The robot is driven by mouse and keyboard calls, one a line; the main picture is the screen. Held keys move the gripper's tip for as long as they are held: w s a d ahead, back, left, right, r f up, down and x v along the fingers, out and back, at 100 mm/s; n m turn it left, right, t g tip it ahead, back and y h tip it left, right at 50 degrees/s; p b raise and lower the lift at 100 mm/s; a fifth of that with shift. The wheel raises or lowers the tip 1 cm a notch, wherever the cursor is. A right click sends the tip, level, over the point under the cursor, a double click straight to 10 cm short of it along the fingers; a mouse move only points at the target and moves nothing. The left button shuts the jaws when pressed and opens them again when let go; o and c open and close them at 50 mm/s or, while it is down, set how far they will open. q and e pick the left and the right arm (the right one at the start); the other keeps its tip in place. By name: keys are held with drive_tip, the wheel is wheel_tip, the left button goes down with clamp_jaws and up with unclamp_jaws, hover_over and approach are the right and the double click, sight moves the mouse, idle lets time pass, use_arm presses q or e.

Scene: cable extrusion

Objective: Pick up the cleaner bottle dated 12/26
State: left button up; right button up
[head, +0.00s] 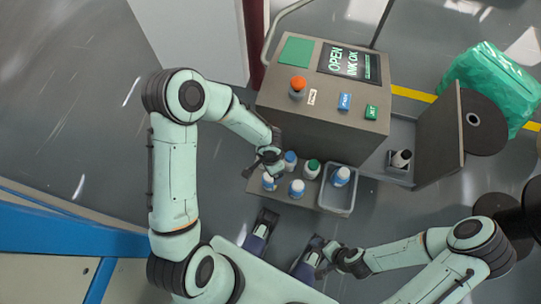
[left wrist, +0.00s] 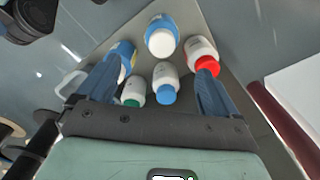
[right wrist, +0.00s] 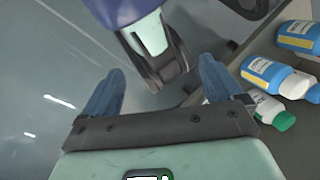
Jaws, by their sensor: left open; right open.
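Several cleaner bottles stand on a grey shelf at the machine's front: one blue-capped (head: 290,157), one green-capped (head: 312,168), and two white-capped with blue bodies (head: 268,181) (head: 297,188). A red-capped bottle (left wrist: 203,58) shows in the left wrist view. Another white-capped bottle (head: 340,176) is in the grey tray. No date is legible. My left gripper (head: 268,160) is open and empty above the bottles, fingers pointing down among them. My right gripper (head: 330,254) is open and empty, low and away from the bottles; the right wrist view shows blue-and-yellow labels (right wrist: 268,72).
The grey tray (head: 351,205) sits at the right end of the shelf. The machine (head: 325,115) with buttons and a screen rises behind. A green bag (head: 493,82) lies at far right.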

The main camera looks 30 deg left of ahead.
sight(270, 179)
use_arm(q)
wheel_tip(270, 179, down, 8)
drive_tip(key=shift+w+a+r+b, duration=0.1)
drive_tip(key=shift+a+r+b, duration=0.05)
drive_tip(key=shift+b, duration=1)
wheel_tip(270, 179, down, 5)
drive_tip(key=shift+f+b, duration=0.15)
drive_tip(key=shift+b, duration=0.6)
drive_tip(key=c, duration=1.2)
use_arm(e)
drive_tip(key=w+d+f+t+h, duration=0.1)
drive_tip(key=w+d+f+t, duration=0.1)
drive_tip(key=w+f, duration=0.3)
drive_tip(key=shift+w+d+m, duration=0.3)
drive_tip(key=shift+w+d, duration=0.15)
drive_tip(key=shift+w, duration=0.15)
